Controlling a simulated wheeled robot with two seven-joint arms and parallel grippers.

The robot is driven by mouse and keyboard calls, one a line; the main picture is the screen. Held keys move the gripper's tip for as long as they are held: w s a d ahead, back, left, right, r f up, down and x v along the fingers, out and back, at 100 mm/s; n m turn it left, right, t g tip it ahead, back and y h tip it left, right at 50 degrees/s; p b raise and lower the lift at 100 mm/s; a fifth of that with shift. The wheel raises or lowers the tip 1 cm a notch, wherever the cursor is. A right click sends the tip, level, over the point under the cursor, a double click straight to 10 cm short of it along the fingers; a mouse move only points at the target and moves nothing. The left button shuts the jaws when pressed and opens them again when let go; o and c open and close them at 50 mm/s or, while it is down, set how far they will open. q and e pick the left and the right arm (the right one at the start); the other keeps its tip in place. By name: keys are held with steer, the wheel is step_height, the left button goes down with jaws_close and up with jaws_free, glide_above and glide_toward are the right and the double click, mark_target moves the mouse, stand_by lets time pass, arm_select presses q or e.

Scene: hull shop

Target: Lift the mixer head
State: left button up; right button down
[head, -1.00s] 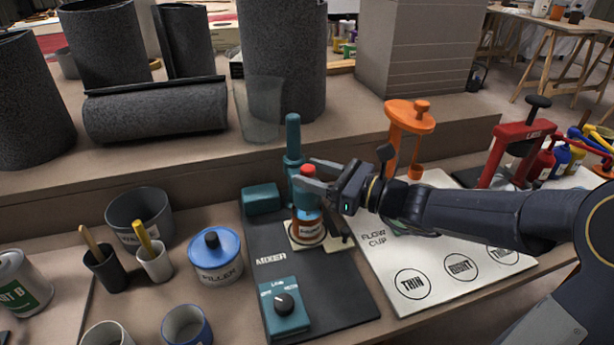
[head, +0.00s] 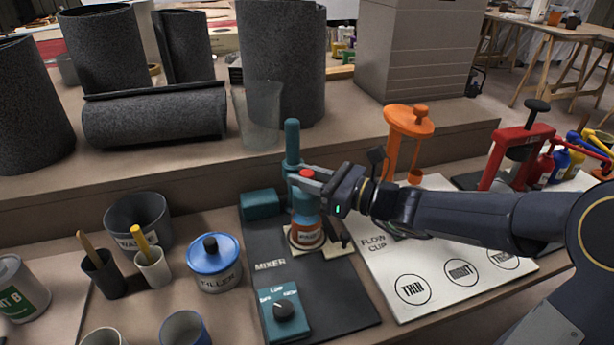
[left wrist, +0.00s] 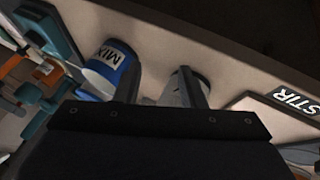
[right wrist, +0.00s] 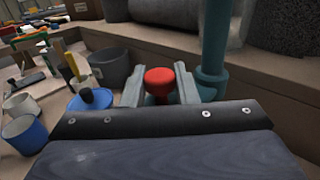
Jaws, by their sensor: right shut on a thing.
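The mixer (head: 310,260) has a dark base, a teal post (head: 292,145) and a teal head (head: 305,203) topped by a red knob (head: 307,174). The head is down over an orange can (head: 306,234) on a pale pad. My right gripper (head: 302,178) is shut on the knob from the right. In the right wrist view, its fingers (right wrist: 160,85) stand on either side of the red knob (right wrist: 160,81). My left gripper is outside the head view. In the left wrist view, its fingers (left wrist: 160,88) are apart, near a blue MIX cup (left wrist: 112,68).
A dial box (head: 284,311) sits at the mixer's front. The blue-lidded filler tub (head: 214,263) and several cups stand left. The flow cup board (head: 440,275) and orange stand (head: 409,122) are right. A raised shelf (head: 200,160) with dark rolls runs behind.

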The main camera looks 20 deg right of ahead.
step_height(320, 180, up, 11)
steer(key=p, duration=0.9)
steer(key=shift+r, duration=0.1)
steer(key=c, duration=1.3)
jaws_free()
steer(key=shift+o, duration=0.7)
steer(key=shift+d, duration=0.1)
steer(key=p+v, duration=0.1)
steer(key=v, duration=0.6)
steer(key=shift+s+d, duration=0.25)
steer(key=shift+a, duration=0.1)
